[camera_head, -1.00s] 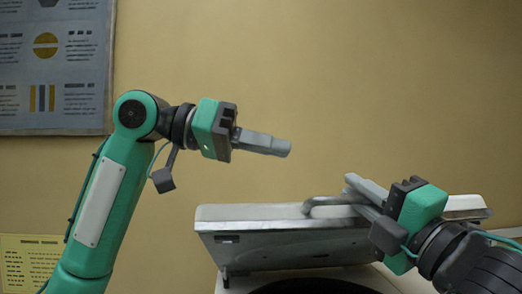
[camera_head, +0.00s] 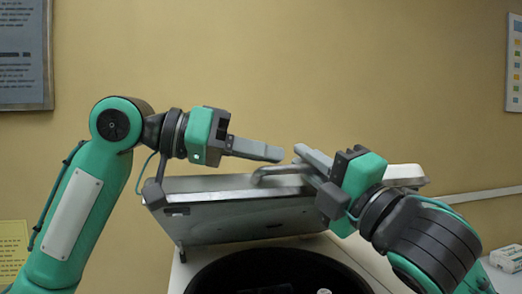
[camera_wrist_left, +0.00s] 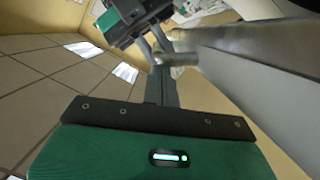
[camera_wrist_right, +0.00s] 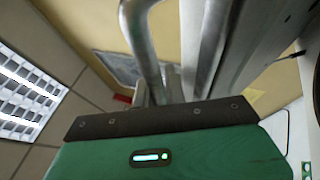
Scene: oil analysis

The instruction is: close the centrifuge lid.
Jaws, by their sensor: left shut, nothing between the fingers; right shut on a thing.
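The centrifuge lid (camera_head: 235,217) is a pale grey slab, tilted open above the dark round chamber (camera_head: 285,272) of the white centrifuge body (camera_head: 355,250). A bent metal handle (camera_head: 285,171) runs along its upper edge and also shows in the right wrist view (camera_wrist_right: 140,40). My right gripper (camera_head: 314,160) is shut on the handle at the lid's top edge; its exact contact is partly hidden. My left gripper (camera_head: 281,155) is shut and empty, just above the handle and close to the right gripper's fingertips. The left wrist view shows the handle end (camera_wrist_left: 180,59) near its fingers.
A plain wall is behind. Posters hang at upper left (camera_head: 22,55) and right (camera_head: 514,60). A small white box (camera_head: 507,258) sits at the far right. My two arms are close together over the lid; the space above them is clear.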

